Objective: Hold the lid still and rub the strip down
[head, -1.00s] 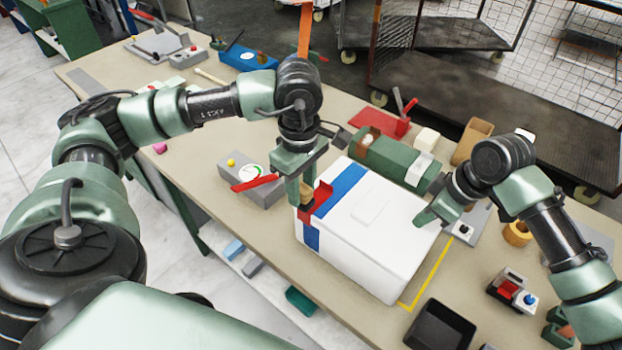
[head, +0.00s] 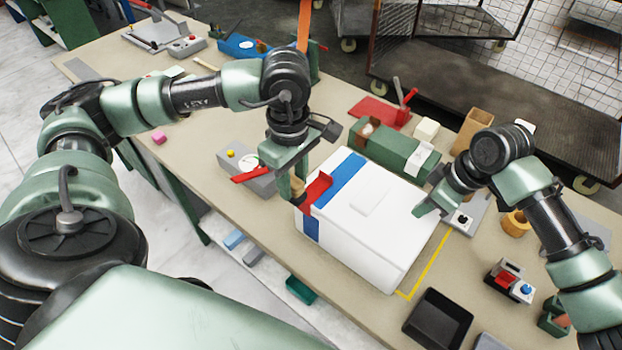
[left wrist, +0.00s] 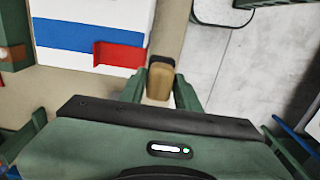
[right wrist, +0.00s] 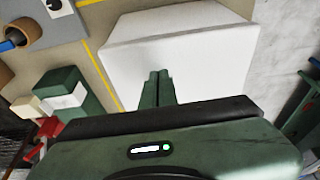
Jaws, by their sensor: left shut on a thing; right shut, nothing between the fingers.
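A white foam box with a flat lid (head: 380,222) stands on the bench. A blue strip (head: 346,174) crosses the lid, with blue (head: 311,228) also on the wall below. A red folded piece (head: 317,191) sits at the strip's edge end; it also shows in the left wrist view (left wrist: 120,55). My left gripper (head: 298,187) is shut on a tan block with a dark end (left wrist: 160,82), just beside that red piece; contact cannot be told. My right gripper (head: 424,207) is shut and empty, its fingertips (right wrist: 157,80) at the lid's right side.
A black tray (head: 438,318) and a red-and-blue button box (head: 510,282) lie to the right. Yellow tape (head: 425,262) marks the bench.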

